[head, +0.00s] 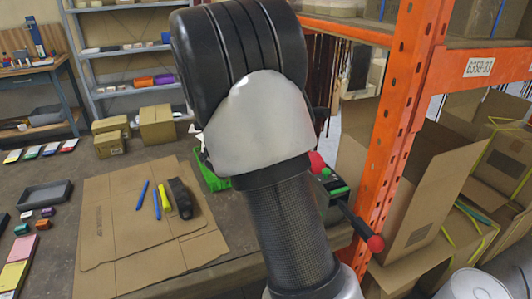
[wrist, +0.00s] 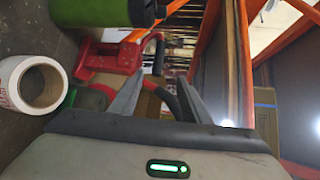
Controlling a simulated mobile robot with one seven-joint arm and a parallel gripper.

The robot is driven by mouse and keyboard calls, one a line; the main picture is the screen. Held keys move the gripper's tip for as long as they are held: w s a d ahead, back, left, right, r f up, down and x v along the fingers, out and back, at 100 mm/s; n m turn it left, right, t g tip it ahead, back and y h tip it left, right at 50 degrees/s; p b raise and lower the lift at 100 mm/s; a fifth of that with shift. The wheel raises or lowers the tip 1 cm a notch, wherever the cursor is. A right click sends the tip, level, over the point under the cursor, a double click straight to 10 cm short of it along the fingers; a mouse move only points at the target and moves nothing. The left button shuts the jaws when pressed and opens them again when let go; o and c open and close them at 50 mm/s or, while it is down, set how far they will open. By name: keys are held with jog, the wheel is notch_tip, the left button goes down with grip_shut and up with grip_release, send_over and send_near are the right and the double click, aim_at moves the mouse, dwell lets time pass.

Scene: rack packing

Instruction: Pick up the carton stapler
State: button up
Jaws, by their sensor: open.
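I cannot tell for certain which thing is the carton stapler. In the wrist view, a red tool (wrist: 112,57) with a black curved handle lies just beyond my gripper (wrist: 155,92). My gripper's two fingers are apart, and nothing is clearly held between them. A red and black curved part shows behind and between the fingers; whether they touch it is unclear. In the head view, a small red part (head: 317,162) shows beside my arm. A dark tool (head: 180,198) lies on the flat cardboard. My arm hides my gripper in the head view.
Flat cardboard (head: 120,225) with blue and yellow sticks covers the bench middle. An orange rack post (head: 395,130) stands right, near open cartons (head: 410,190). A lever with a red knob (head: 375,243) juts out. In the wrist view, a white roll (wrist: 40,82) lies left.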

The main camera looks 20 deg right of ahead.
jog(key=b+x, duration=0.1)
jog(key=x, duration=1.5)
jog(key=shift+s+d+f, duration=0.1)
jog(key=shift+d+f, duration=0.1)
jog(key=shift+d, duration=0.05)
jog(key=shift+w+d, duration=0.4)
jog(key=shift+d, duration=0.1)
grip_shut()
jog(key=shift+w+r+m, duration=0.1)
jog(key=shift+r+m, duration=0.2)
